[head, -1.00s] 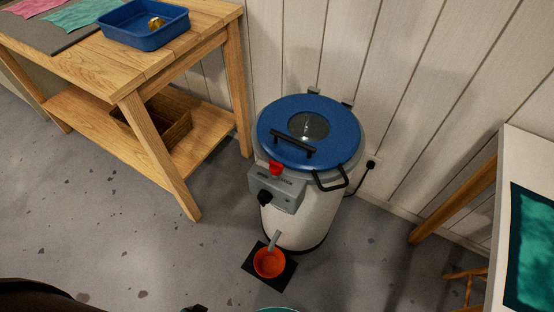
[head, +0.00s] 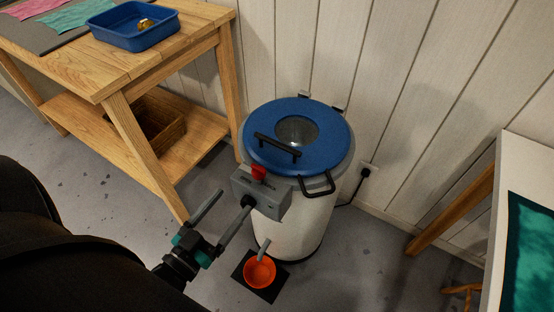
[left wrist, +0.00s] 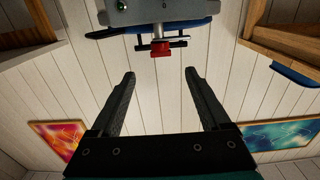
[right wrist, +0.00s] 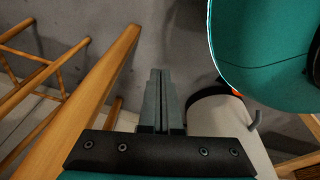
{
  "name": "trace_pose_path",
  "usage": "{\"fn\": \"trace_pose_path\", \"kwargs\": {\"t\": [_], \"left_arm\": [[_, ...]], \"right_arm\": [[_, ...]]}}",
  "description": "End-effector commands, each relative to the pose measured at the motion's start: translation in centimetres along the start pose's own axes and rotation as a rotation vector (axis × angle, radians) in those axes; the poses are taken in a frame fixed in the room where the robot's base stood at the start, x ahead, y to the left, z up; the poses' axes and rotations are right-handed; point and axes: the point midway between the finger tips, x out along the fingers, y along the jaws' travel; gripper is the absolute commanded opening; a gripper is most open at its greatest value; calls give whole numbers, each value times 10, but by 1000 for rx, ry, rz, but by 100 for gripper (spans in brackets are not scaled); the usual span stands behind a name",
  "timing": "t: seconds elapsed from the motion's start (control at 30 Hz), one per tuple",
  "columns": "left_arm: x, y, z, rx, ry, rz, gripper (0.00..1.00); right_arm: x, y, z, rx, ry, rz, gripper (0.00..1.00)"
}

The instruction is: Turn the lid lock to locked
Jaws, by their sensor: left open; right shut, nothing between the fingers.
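The vat (head: 302,225) is a white cylinder with a blue lid (head: 328,140), which is down on it. The red lid lock (head: 259,172) sits on top of the grey control box (head: 270,200) at the lid's front edge. It also shows in the left wrist view (left wrist: 160,50), beyond the fingertips. My left gripper (head: 234,200) is open in front of the box, its fingers apart and empty; I cannot tell whether one touches the black knob, which it overlaps. My right gripper (right wrist: 160,75) is shut and empty, away from the vat's lid and out of the head view.
An orange bowl (head: 260,271) stands on a black mat below the vat's spout. A wooden table (head: 150,68) with a blue tray (head: 110,32) is on the left. A white table (head: 508,180) stands at the right. A panelled wall is behind the vat.

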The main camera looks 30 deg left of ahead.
Motion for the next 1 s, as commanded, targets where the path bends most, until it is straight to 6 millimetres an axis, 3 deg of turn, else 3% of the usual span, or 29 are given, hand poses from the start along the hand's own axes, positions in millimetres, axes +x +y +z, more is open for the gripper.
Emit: {"fn": "trace_pose_path", "kwargs": {"t": [0.7,1.0], "left_arm": [[118,0,2,1,2,0,80],[147,0,1,1,-1,-1,80]], "right_arm": [[-28,-20,-47,10,12,-26,0],[-42,-24,-58,13,13,-33,0]]}}
